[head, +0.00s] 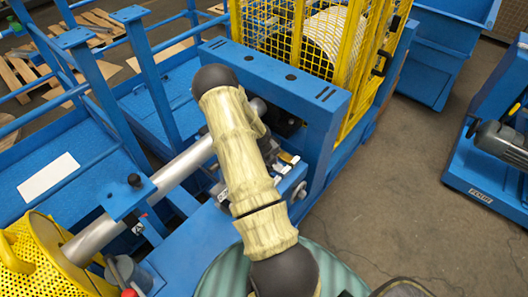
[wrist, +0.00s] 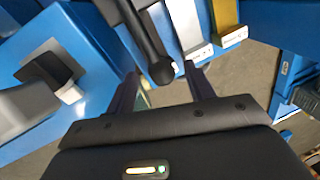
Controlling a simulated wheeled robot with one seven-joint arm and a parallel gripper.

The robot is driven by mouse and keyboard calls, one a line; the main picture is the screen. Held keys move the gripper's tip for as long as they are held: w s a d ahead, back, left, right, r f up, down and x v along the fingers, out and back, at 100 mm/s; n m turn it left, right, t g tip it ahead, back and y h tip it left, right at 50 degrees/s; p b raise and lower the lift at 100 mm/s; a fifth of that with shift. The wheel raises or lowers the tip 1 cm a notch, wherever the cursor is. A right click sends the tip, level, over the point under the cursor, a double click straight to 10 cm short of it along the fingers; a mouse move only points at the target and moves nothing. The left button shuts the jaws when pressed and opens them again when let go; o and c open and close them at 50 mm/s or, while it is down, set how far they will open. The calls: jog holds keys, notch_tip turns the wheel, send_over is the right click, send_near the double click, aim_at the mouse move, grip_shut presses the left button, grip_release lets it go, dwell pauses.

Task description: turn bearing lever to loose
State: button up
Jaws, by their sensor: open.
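In the wrist view a black lever with a round knob (wrist: 161,72) reaches down from the top edge. It looks like the bearing lever, but no readable label confirms this. My gripper (wrist: 162,78) is open, with one dark finger on each side of the knob. The knob sits between the fingertips or just above them; I cannot tell whether either finger touches it. Beside the lever are a grey plate (wrist: 187,22) and a yellow plate (wrist: 226,16), each with a small white label too small to read. In the head view my arm hides the gripper and lever.
In the head view a grey shaft (head: 185,165) runs to a yellow perforated guard (head: 40,262) at lower left. A blue housing (head: 285,85) and yellow mesh cage (head: 300,35) stand behind my arm. A blue machine with a motor (head: 503,143) is at right; the floor between is clear.

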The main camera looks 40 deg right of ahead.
jog(key=a+r, duration=0.3)
jog(key=r, duration=1.3)
jog(key=shift+w, duration=0.1)
jog(key=shift+w+a, duration=0.1)
